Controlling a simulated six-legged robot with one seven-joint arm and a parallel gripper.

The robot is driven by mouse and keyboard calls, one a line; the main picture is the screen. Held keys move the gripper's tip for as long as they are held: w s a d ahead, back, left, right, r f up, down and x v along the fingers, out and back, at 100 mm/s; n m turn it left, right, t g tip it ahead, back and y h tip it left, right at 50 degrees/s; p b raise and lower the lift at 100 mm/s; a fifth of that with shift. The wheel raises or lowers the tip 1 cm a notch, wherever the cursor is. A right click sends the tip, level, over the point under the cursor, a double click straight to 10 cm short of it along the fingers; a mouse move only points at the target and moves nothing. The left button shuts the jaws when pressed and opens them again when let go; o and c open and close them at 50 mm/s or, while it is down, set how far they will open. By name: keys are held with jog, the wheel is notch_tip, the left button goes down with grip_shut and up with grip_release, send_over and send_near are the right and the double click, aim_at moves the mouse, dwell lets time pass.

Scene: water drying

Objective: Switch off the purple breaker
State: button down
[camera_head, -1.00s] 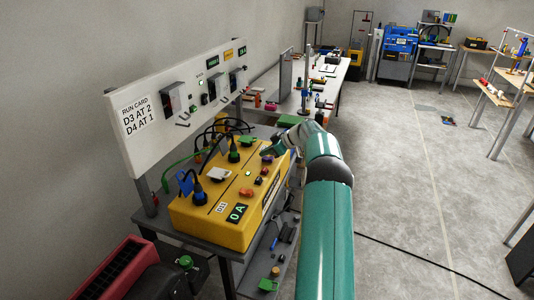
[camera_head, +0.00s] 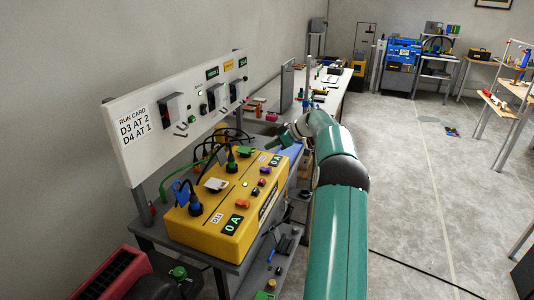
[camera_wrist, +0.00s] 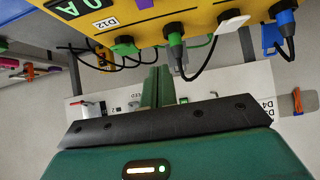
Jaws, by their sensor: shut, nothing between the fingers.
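A yellow breaker box (camera_head: 205,232) stands on the grey bench, with a row of small coloured switches on top. The purple breaker (camera_head: 265,170) looks to be the far one of that row; it is small, and its on or off position cannot be told. In the wrist view a purple piece (camera_wrist: 144,3) shows at the top edge, on the yellow box (camera_wrist: 190,22). My gripper (camera_head: 277,143) is near the far end of the box, apart from the purple breaker. In the wrist view its fingers (camera_wrist: 157,86) are together and empty.
Black and green cables with plugs (camera_head: 196,206) rise from the box's left side. A white panel (camera_head: 150,158) with a run card and several switch units stands behind. A "0 A" display (camera_head: 233,224) is at the near end. Open floor (camera_head: 430,200) lies to the right.

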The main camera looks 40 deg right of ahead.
jog(key=shift+w+r+v, duration=0.1)
jog(key=shift+r+v, duration=0.05)
jog(key=shift+v, duration=0.7)
jog(key=shift+w+r+v, duration=0.15)
jog(key=shift+v, duration=0.75)
